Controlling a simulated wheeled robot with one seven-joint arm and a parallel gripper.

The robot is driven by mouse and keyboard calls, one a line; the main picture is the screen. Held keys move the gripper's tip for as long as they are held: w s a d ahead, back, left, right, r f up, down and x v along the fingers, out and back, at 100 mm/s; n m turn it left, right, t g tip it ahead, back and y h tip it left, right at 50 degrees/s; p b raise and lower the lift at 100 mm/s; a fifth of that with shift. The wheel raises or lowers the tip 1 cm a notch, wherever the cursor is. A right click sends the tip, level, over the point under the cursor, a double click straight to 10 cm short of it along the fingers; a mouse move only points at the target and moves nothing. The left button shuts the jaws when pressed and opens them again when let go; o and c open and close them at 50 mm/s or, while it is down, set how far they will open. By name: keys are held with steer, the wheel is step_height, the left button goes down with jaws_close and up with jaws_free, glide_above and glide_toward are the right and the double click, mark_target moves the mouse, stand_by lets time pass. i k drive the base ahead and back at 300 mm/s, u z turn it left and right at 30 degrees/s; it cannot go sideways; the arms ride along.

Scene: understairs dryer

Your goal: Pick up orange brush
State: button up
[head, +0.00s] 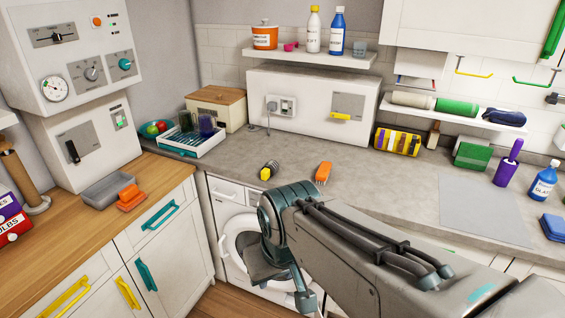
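An orange brush (323,171) with what look like pale bristles at its lower end lies on the grey worktop in the head view, right of a yellow-and-black object. My arm reaches in from the lower right, and its end hangs in front of the worktop's front edge, before the round machine door. My gripper (285,283) is low there, apart from the brush and nearer the camera. Its fingers are partly hidden and hard to make out, so I cannot tell whether they are open.
The yellow-and-black object (269,170) lies close left of the brush. A white wall box (310,108) stands behind. The round machine door (240,245) is below the worktop. Orange blocks (131,198) and a grey tray (108,189) sit on the wooden counter. A grey mat (490,215) is bare.

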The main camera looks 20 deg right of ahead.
mark_target(323, 175)
steer(key=i, duration=0.6)
steer(key=z, duration=0.8)
steer(key=i, duration=0.45)
steer(key=z, duration=0.45)
